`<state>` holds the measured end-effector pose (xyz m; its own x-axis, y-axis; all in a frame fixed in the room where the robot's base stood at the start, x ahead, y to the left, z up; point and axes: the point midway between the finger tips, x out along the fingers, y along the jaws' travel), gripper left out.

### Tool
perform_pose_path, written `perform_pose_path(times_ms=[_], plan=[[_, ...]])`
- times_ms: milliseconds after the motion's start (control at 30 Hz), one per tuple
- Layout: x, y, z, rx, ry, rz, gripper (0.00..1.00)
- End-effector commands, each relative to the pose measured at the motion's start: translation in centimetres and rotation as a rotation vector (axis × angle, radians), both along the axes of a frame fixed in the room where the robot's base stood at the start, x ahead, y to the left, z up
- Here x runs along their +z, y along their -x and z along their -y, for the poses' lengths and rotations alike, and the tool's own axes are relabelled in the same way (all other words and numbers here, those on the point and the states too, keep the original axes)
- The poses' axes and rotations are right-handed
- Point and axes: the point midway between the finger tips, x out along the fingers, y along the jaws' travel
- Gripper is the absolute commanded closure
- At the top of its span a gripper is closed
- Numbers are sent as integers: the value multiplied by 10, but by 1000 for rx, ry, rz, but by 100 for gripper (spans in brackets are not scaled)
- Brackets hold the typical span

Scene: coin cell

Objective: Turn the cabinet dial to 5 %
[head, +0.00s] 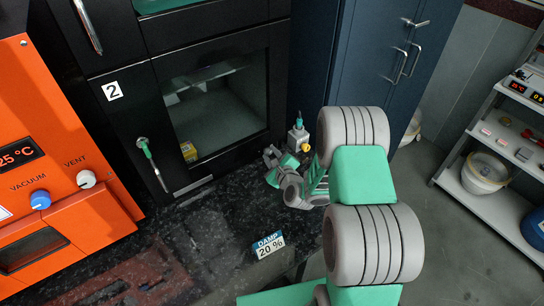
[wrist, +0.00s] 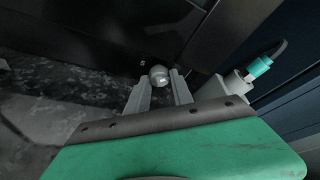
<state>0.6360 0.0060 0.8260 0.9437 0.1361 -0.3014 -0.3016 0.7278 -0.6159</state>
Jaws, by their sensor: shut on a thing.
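In the wrist view a small round grey knob (wrist: 159,74), which looks like the cabinet dial, sits between the two fingertips of my gripper (wrist: 160,88). The fingers are shut on its sides. In the head view my gripper (head: 271,158) is at the lower right front of the black cabinet (head: 134,87) marked 2, and the dial cannot be made out there. Its pointer and scale cannot be read in either view. A blue and white sign (head: 269,244) on the dark worktop reads DAMP 20 %.
A grey fitting with a teal plug (head: 298,133) stands right of my gripper; its plug also shows in the wrist view (wrist: 262,66). An orange oven (head: 60,130) is at the left. The cabinet's window door has a handle (head: 151,163). Dark blue lockers (head: 372,50) stand behind.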

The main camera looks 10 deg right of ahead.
Motion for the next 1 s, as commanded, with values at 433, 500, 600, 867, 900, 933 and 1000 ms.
perform_pose_path(times_ms=[433, 500, 600, 867, 900, 933, 1000], plan=[[0, 0, 0, 0, 95, 41, 100], [1, 0, 0, 0, 96, 41, 100], [1, 0, 0, -1, 95, 41, 100], [0, 0, 0, 0, 94, 40, 63], [0, 0, 0, 0, 94, 40, 60], [0, 0, 0, 0, 94, 40, 58], [0, 0, 0, -1, 94, 40, 52]])
